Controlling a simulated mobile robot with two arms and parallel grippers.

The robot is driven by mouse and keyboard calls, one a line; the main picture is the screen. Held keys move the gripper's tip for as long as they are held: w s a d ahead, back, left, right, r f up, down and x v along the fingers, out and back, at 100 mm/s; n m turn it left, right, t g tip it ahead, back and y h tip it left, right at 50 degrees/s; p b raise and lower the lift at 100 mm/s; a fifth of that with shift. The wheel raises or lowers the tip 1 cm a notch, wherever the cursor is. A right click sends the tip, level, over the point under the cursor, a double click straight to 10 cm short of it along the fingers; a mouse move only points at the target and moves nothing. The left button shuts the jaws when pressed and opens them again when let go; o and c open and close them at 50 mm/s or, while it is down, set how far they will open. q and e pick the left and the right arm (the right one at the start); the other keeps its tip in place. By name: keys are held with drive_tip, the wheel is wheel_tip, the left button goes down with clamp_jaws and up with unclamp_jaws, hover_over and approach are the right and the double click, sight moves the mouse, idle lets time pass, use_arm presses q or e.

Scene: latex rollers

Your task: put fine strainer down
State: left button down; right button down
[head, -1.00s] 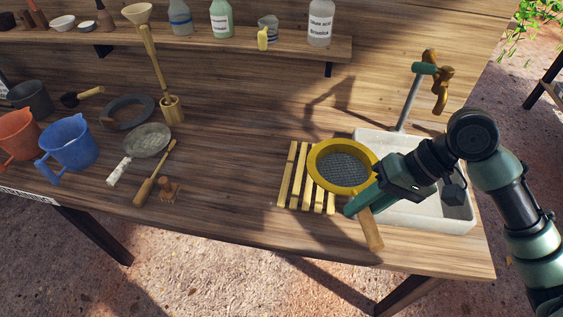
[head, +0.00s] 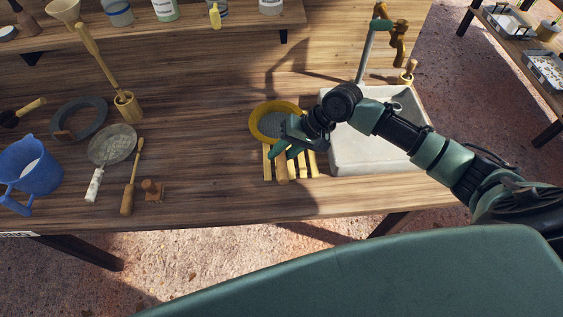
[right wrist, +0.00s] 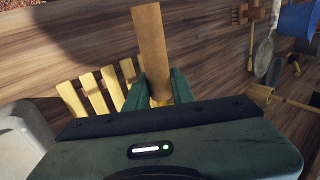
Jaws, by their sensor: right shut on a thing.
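The fine strainer (head: 268,118) has a yellow round rim, a grey mesh and a wooden handle. In the head view it is at the slatted wooden rack (head: 304,165), left of the sink, with its ring over the rack's back part. I cannot tell whether it rests on the slats. My right gripper (head: 283,150) is shut on the strainer's handle, and the gripper hides part of the ring. In the right wrist view the wooden handle (right wrist: 150,50) stands between the two green fingers (right wrist: 157,88), with the rack's slats (right wrist: 98,92) to the left. My left gripper is not in view.
A white sink (head: 375,150) with a tap (head: 372,45) is right of the rack. The table between is clear.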

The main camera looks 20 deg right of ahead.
drive_tip(key=shift+f, duration=0.9)
wheel_tip(320, 180, down, 4)
drive_tip(key=shift+f, duration=0.25)
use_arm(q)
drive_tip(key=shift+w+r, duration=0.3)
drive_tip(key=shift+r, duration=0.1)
use_arm(e)
drive_tip(key=shift+d, duration=0.1)
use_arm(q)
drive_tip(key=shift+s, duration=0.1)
use_arm(e)
drive_tip(key=c, duration=1.2)
unclamp_jaws()
drive_tip(key=shift+f, duration=0.1)
drive_tip(key=shift+s, duration=0.1)
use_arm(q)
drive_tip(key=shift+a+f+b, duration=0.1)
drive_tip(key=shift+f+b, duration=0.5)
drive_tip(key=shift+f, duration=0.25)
use_arm(e)
drive_tip(key=v, duration=1.2)
